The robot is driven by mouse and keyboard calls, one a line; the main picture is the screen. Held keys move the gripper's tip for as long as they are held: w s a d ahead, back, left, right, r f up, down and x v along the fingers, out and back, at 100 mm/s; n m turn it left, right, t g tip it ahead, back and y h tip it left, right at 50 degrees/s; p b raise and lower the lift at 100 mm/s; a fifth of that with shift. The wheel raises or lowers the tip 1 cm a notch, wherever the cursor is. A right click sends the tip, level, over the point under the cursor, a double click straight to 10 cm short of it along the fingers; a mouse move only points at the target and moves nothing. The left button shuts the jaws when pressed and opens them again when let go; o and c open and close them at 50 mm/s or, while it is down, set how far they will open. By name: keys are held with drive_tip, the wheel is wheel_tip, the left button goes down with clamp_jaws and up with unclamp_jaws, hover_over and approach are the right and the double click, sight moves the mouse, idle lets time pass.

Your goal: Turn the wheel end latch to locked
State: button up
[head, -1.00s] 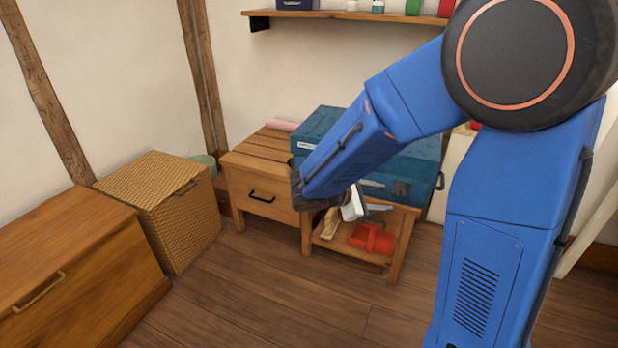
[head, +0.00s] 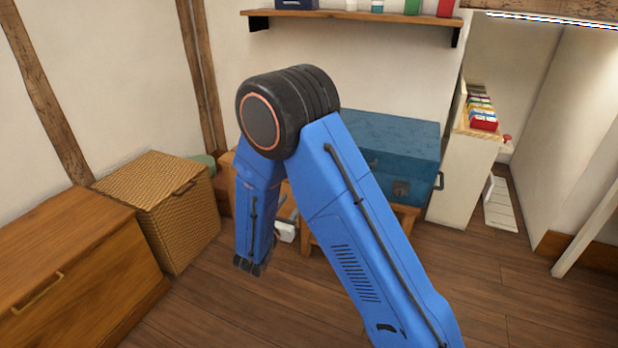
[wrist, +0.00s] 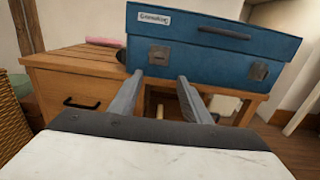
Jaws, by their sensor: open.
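The blue case (head: 390,140) lies on a wooden bench, and its front shows in the wrist view (wrist: 205,42). Its front has a left latch plate (wrist: 159,55), a right latch plate (wrist: 258,71) and a dark handle between them (wrist: 223,32). The right latch also shows in the head view (head: 401,188); my arm hides the left one there. I see no wheels, and the latch positions are too small to read. My gripper (wrist: 159,76) is open and empty, its fingers pointing toward the case front near the left latch. No contact with the latch shows.
A wooden drawer cabinet (wrist: 75,85) stands left of the case, with a pink roll (wrist: 104,42) on top. A wicker box (head: 160,205) and a wooden chest (head: 65,265) stand further left. A shelf (head: 355,16) hangs above.

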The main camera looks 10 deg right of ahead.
drive_tip(key=x, duration=1.7)
drive_tip(key=shift+w, duration=0.2)
drive_tip(key=shift+d, duration=0.1)
drive_tip(key=shift+c, duration=0.4)
drive_tip(key=c, duration=0.9)
